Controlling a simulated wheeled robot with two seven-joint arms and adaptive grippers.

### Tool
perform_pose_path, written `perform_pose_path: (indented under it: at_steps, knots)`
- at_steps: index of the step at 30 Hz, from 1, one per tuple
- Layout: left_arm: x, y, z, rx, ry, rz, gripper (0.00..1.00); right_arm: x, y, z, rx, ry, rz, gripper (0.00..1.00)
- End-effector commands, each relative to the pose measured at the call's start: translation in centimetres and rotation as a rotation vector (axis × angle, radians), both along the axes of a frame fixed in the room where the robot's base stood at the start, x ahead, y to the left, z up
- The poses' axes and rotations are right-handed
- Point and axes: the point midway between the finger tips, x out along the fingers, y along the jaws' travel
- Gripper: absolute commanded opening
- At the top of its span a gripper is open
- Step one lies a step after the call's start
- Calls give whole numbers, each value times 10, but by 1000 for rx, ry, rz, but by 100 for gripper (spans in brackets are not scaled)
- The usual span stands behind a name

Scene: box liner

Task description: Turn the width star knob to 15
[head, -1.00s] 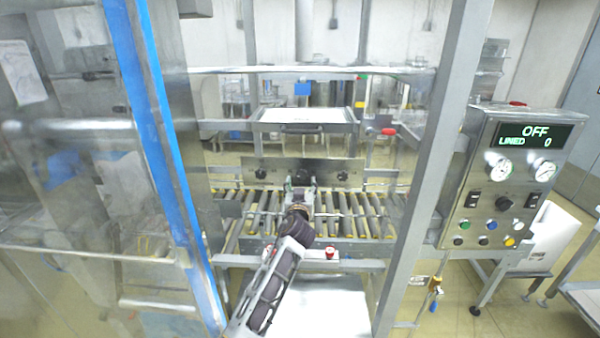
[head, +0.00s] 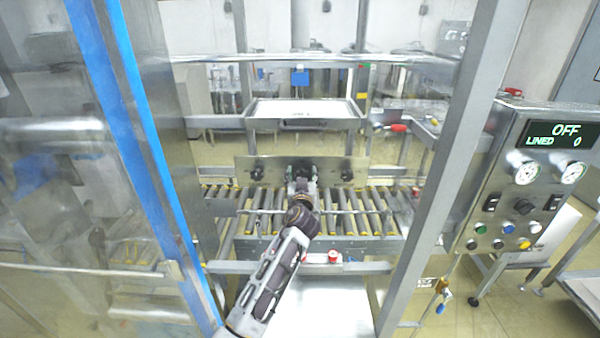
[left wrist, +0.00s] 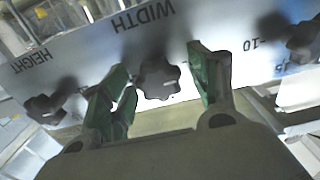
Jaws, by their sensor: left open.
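The width star knob (left wrist: 158,78) is a dark lobed knob on a metal plate (left wrist: 90,62), below the printed word WIDTH in the left wrist view. My left gripper (left wrist: 160,64) is open, with one green-padded finger on each side of this knob. I see gaps between the fingers and the knob; how deep they reach around it I cannot tell. In the head view my left gripper (head: 301,170) is at the middle of the plate (head: 272,164) and hides the width knob. The scale near the knob is partly hidden by a finger; the setting is unreadable. My right gripper is not in view.
Another star knob (left wrist: 44,107) is beside the HEIGHT label, and a third (left wrist: 303,38) is at the other end. Rollers (head: 375,212) lie below the plate. A control box (head: 530,180) reads OFF, LINED 0. Frame posts (head: 455,160) stand either side of my arm.

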Motion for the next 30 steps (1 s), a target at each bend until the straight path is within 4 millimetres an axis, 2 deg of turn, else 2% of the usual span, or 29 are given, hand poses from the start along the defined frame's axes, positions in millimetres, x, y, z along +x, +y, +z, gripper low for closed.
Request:
perform_pose_path:
  at_steps: [13, 23, 24, 30]
  knots:
    - [-1, -1, 0, 0, 0, 0, 60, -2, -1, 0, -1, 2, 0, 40]
    - [-1, -1, 0, 0, 0, 1, 17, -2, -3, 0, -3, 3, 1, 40]
    - [-1, -1, 0, 0, 0, 1, 15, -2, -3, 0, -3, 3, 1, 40]
    - [-1, -1, 0, 8, 0, 1, 15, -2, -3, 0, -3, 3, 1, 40]
